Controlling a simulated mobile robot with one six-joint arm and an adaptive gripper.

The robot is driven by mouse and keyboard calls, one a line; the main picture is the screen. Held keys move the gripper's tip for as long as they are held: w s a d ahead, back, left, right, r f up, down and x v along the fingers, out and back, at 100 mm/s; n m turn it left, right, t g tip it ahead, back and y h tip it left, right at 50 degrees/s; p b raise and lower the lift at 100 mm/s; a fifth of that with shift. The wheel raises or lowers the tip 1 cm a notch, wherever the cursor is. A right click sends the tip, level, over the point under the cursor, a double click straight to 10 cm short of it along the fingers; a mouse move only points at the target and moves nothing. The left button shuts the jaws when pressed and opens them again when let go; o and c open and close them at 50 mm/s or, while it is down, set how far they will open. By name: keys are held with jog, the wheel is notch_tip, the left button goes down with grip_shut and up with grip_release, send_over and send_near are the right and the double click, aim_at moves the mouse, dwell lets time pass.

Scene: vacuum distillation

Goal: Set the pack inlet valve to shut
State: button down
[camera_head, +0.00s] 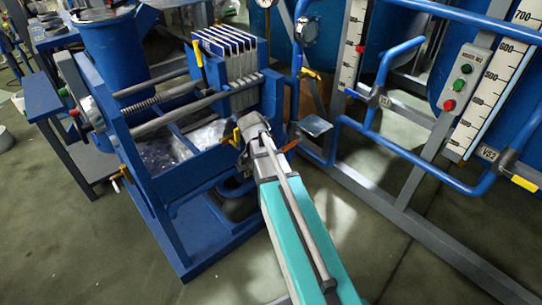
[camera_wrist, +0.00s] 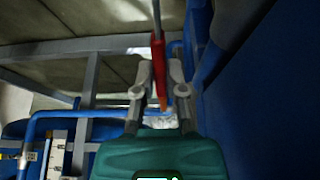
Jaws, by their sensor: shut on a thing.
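My gripper (camera_head: 252,124) is at the right end of the blue press frame, below the plate pack (camera_head: 230,60). In the wrist view my gripper (camera_wrist: 158,72) has its two fingers on either side of a red-orange lever (camera_wrist: 160,78), shut on it. The lever lies roughly in line with the fingers. An orange lever end (camera_head: 290,146) shows just right of my gripper in the head view. A yellow handle (camera_head: 237,137) shows just left of it. The valve body is hidden, and no label tells which lever is the pack inlet valve.
A blue pipe frame (camera_head: 345,122) with gauges stands close on the right. A small dark plate (camera_head: 315,126) is near my gripper. A push-button box (camera_head: 462,80) and a valve marked V52 (camera_head: 490,154) are farther right. The floor in front is clear.

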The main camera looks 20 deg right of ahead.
jog(key=shift+w+a, duration=0.1)
jog(key=c, duration=0.7)
grip_release()
